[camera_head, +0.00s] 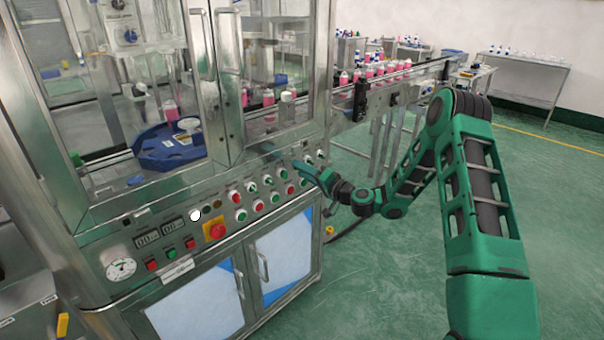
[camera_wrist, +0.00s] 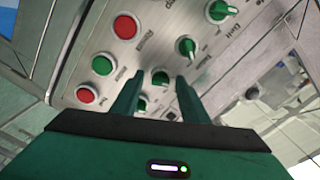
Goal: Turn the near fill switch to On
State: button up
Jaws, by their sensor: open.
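The control panel (camera_head: 262,190) of the machine carries green rotary switches and red and green buttons. In the wrist view my gripper (camera_wrist: 158,82) is open, with one green rotary switch (camera_wrist: 160,77) showing between its fingertips. I cannot tell whether the fingers touch it. Part of another green knob (camera_wrist: 141,104) shows by the left finger. Two more green switches (camera_wrist: 187,46) lie farther up the panel. The labels are too blurred to tell which switch is the near fill switch. In the head view my gripper (camera_head: 303,170) is at the panel's right part and hides some controls.
A red button (camera_wrist: 125,27), a green button (camera_wrist: 102,65) and another red button (camera_wrist: 87,94) sit left of the fingers. A yellow-backed red stop button (camera_head: 216,231) is farther left. Glass doors (camera_head: 265,70) stand above. The floor (camera_head: 400,265) on the right is clear.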

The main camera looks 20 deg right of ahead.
grip_shut()
jog(key=shift+m, duration=0.3)
jog(key=m, duration=1.1)
jog(key=shift+d+f, duration=0.15)
jog(key=shift+f, duration=0.05)
jog(key=shift+m, duration=0.3)
